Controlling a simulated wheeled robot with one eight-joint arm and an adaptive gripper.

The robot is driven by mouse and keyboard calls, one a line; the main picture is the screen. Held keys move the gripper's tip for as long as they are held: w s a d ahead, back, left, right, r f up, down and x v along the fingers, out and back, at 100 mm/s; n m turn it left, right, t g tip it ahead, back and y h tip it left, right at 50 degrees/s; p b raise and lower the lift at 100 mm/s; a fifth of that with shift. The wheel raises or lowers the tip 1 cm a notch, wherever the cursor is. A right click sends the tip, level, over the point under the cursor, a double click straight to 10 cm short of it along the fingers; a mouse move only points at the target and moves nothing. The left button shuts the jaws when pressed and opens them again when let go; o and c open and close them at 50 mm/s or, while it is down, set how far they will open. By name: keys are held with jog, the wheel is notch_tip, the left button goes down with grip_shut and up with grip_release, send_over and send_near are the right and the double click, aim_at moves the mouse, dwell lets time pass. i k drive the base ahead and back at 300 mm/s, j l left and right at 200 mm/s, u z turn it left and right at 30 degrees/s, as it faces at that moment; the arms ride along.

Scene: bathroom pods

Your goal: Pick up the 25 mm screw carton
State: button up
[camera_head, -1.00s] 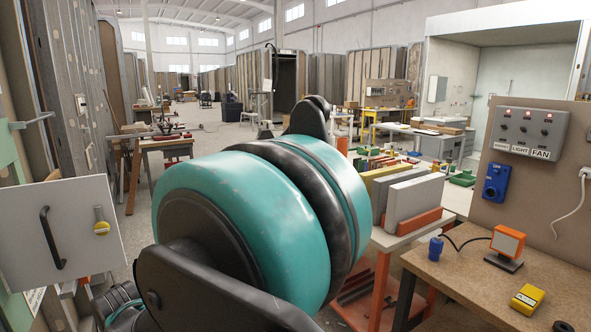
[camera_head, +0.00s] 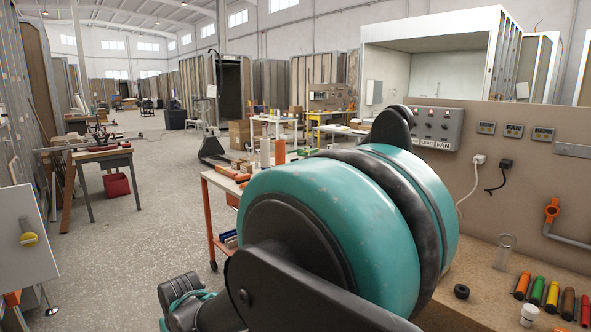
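I cannot make out a 25 mm screw carton in this view. My own teal and black arm fills the middle and hides much of the cart and bench behind it. A dark ribbed part of my arm with teal trim shows at the lower left of it. No gripper fingertips can be made out.
A cart (camera_head: 217,181) with orange legs stands left of my arm, partly hidden. At right, a bench (camera_head: 483,277) holds colored cylinders (camera_head: 552,297) and a black ring (camera_head: 461,291). Cardboard boxes (camera_head: 239,134) stand farther back.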

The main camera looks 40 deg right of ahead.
aim_at(245, 168)
jog(key=i+z, duration=0.1)
jog(key=z, duration=0.3)
jog(key=i+z, duration=0.15)
jog(key=z, duration=0.25)
jog(key=j+z, duration=0.1)
jog(key=z, duration=0.25)
jog(key=i+j+z, duration=0.15)
jog(key=z, duration=0.25)
jog(key=i+j, duration=0.25)
jog(key=j, duration=0.2)
jog(key=i+j, duration=0.55)
jog(key=j, duration=0.3)
jog(key=i+j, duration=0.55)
jog(key=j, duration=0.3)
jog(key=i+j+u, duration=0.15)
jog(key=i+u, duration=0.15)
jog(key=i, duration=0.6)
jog(key=i+j+z, duration=0.1)
jog(key=i+j, duration=0.3)
jog(key=i, duration=0.1)
